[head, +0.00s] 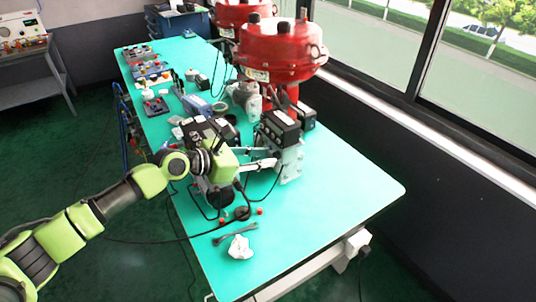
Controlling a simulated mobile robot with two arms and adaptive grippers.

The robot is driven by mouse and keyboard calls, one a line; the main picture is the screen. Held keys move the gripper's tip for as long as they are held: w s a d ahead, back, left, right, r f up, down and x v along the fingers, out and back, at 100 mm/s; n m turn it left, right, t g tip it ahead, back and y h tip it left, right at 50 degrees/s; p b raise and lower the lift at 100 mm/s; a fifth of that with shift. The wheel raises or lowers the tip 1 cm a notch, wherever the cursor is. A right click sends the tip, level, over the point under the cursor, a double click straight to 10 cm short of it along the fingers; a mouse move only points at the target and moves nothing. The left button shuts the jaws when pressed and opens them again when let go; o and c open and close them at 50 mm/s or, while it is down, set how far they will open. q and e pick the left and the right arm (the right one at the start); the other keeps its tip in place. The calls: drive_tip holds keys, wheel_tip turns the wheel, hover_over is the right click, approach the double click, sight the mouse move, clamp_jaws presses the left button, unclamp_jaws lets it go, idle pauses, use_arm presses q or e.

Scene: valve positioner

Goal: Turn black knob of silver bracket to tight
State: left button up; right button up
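The silver bracket (291,165) stands upright on the green table, below a black positioner box (280,127) on the red valve actuator. My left gripper (276,158) reaches in from the left, with its fingertips at the bracket's left side. A small dark part shows between or beside the fingertips. It may be the black knob, but it is too small and too covered to tell. I cannot tell whether the fingers are closed on it. My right gripper is not in view.
The green table (350,190) is clear at its right front. A white crumpled cloth (240,247), a wrench (234,233) and small red parts lie near the front. The red actuator (281,50) rises behind the bracket. Cables and tools crowd the left, and windows line the right.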

sight(277, 155)
use_arm(q)
drive_tip(key=shift+x, duration=1.1)
clamp_jaws()
drive_tip(key=m+p, duration=0.1)
drive_tip(key=p, duration=0.3)
drive_tip(key=m+t+p, duration=0.1)
drive_tip(key=p, duration=0.3)
drive_tip(key=shift+s+d+r+y, duration=0.15)
drive_tip(key=shift+s+y, duration=0.1)
drive_tip(key=shift+y, duration=0.15)
drive_tip(key=shift+m+t+p, duration=0.5)
drive_tip(key=shift+m+p, duration=0.1)
drive_tip(key=shift+f+m+t+y+p, duration=0.3)
drive_tip(key=shift+m+t, duration=0.1)
drive_tip(key=shift+m, duration=0.3)
